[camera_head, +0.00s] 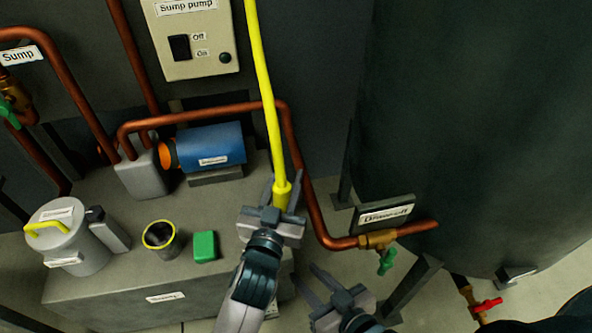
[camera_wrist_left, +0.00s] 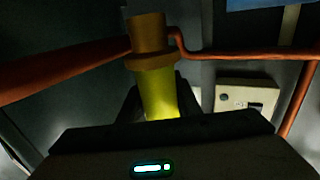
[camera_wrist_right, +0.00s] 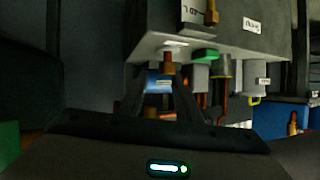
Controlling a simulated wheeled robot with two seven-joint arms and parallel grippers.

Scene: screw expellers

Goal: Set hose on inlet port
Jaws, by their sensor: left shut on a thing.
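A yellow hose (camera_head: 265,85) hangs down from the top of the head view. My left gripper (camera_head: 281,194) is shut on its lower end, above the right end of the grey tank top (camera_head: 215,210). In the left wrist view the yellow hose end (camera_wrist_left: 160,98) sits between the fingers, with a brass collar (camera_wrist_left: 150,60) at its tip. A round dark opening with a yellow rim (camera_head: 160,236) stands on the tank top, left of the gripper and apart from it. I cannot tell which part is the inlet port. My right gripper (camera_head: 322,285) is open and empty, lower right.
A large dark vessel (camera_head: 470,120) and a green-handled valve (camera_head: 385,258) are at right.

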